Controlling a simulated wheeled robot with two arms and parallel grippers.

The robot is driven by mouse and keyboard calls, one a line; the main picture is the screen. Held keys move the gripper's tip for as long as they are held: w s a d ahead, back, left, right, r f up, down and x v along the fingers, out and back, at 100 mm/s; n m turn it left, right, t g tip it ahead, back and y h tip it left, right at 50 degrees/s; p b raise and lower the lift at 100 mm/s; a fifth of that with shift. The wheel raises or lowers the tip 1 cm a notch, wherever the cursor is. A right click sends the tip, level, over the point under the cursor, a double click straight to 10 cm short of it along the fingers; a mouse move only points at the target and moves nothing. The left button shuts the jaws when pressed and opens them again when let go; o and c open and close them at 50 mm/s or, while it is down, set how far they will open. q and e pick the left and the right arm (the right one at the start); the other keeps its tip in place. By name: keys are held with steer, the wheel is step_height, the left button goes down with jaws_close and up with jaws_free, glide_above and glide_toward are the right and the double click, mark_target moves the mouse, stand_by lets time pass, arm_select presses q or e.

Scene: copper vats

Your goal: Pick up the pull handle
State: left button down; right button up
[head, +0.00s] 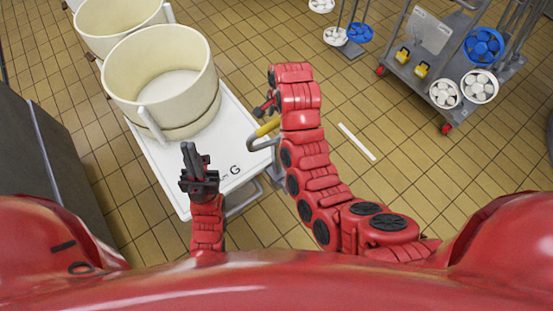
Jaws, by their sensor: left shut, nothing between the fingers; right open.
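A yellow bar (268,126) with a bent grey metal part shows at the right edge of the white cart top (222,135); it looks like the pull handle, partly hidden behind my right arm. My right gripper (263,106) is just above and left of the bar, mostly seen from the side. It is open and apart from the bar as far as I can see. My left gripper (189,149) is shut and empty, pointing up in front of the cream vat, over the cart top.
A large cream vat (190,85) stands on the cart, with another vat (115,18) behind it. A white strip (357,141) lies on the tiled floor. A grey trolley (430,78) with tools stands at the upper right. A dark cabinet (60,165) is at left.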

mark_target(274, 139)
steer(key=shift+a+f+b, duration=0.15)
steer(key=shift+f+b, duration=0.15)
steer(key=shift+f, duration=0.5)
steer(key=f+p, duration=0.2)
steer(key=f, duration=0.1)
steer(key=shift+w+a+f, duration=0.15)
steer(key=shift+a+f, duration=0.1)
steer(key=shift+a, duration=0.15)
steer(key=shift+f, duration=0.45)
steer(key=shift+f+b, duration=0.25)
steer(key=shift+b, duration=0.15)
jaws_close()
stand_by(0.7)
